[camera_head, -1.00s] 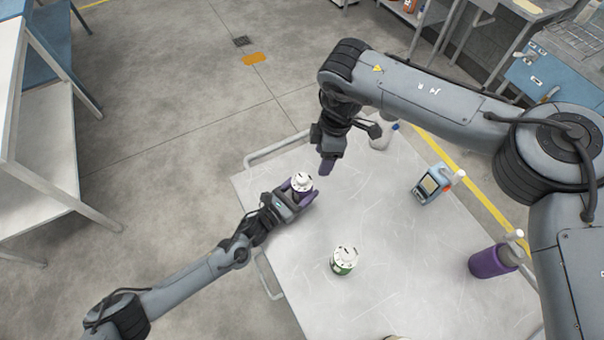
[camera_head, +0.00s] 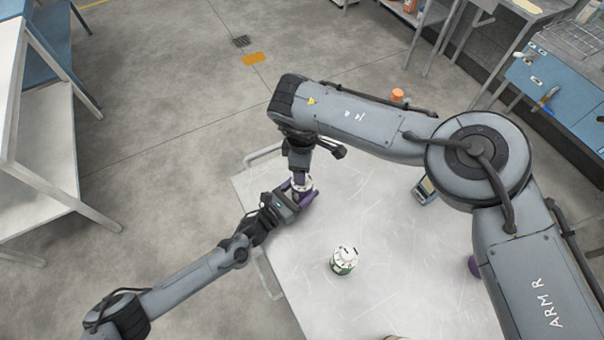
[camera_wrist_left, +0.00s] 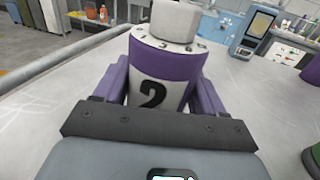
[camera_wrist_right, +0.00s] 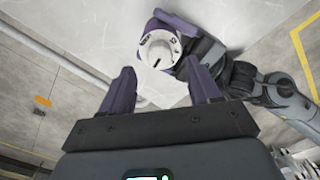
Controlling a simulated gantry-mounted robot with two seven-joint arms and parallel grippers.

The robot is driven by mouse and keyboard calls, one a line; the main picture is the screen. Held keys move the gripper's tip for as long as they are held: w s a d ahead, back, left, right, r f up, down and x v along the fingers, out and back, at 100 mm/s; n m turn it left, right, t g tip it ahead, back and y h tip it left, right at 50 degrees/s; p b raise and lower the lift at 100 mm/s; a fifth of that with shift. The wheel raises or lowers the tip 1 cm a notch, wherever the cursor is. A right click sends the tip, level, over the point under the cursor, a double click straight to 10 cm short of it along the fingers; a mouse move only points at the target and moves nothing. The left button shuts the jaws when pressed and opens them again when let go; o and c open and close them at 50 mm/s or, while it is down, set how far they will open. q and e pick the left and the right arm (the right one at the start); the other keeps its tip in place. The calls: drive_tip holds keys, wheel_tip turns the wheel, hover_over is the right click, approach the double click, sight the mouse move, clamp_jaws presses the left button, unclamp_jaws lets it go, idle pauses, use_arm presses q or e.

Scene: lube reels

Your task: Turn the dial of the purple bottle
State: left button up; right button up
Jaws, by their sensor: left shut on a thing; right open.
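The purple bottle, with a white dial on top and a number 2 label, stands upright on the table. In the left wrist view the purple bottle (camera_wrist_left: 160,75) sits between the purple fingers of my left gripper (camera_wrist_left: 155,90), which is shut on it. In the head view my left gripper (camera_head: 294,194) holds the bottle near the table's left edge. My right gripper (camera_wrist_right: 158,88) is open and empty. In the right wrist view the white dial (camera_wrist_right: 160,48) lies just beyond its fingertips, with a dark mark on its face. In the head view my right arm partly covers the dial.
A green-banded white bottle (camera_head: 344,260) stands on the white table (camera_head: 400,270) to the right of my left gripper. A blue-grey device (camera_head: 424,189) stands farther right, partly behind my right arm. The tabletop between them is clear.

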drive_tip(key=shift+f, duration=2.25)
drive_tip(key=shift+c, duration=0.2)
drive_tip(key=c, duration=1)
